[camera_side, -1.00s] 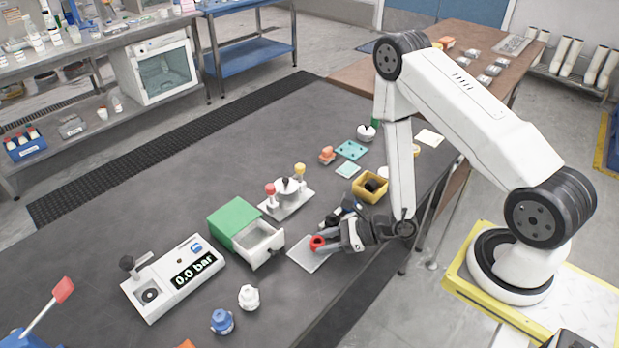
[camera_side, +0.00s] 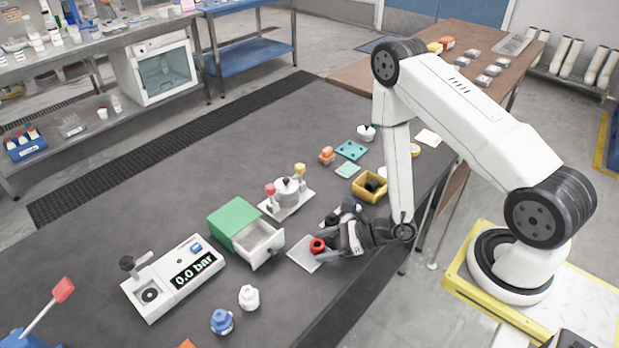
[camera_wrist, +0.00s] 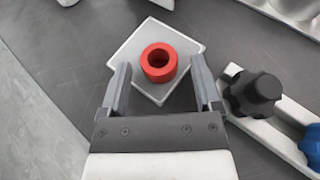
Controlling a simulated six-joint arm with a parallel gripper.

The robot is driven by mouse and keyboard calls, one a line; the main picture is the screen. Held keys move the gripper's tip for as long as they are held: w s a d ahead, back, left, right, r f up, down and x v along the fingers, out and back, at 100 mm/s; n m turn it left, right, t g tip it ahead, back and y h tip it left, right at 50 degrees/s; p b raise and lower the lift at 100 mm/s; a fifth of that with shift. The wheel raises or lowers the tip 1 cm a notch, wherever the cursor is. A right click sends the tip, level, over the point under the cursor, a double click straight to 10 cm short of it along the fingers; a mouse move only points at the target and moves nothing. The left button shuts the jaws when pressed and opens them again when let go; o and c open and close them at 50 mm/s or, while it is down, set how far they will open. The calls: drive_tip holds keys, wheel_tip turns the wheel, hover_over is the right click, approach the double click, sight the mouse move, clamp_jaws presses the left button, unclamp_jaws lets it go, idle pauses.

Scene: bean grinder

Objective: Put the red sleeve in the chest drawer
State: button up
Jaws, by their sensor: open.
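The red sleeve (camera_wrist: 159,62) is a short ring standing upright on a pale square plate (camera_wrist: 133,48). It also shows in the side view (camera_side: 317,245). My gripper (camera_wrist: 160,82) is open, with one finger on each side of the sleeve's near edge and a gap to it on both sides. The small chest (camera_side: 228,221) has a green top and stands left of the plate in the side view. Its white drawer (camera_side: 268,249) is pulled out and looks empty inside.
A black star-shaped knob (camera_wrist: 254,93) on a pale base is close to my right finger. A yellow bin (camera_side: 370,187) with a dark thing inside stands behind my gripper. A white two-post device (camera_side: 287,190) stands behind the drawer. A white bottle (camera_side: 249,297) stands in front.

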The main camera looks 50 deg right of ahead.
drive_tip(key=shift+v, duration=3.95)
drive_tip(key=shift+d+f, duration=0.1)
drive_tip(key=shift+w, duration=0.1)
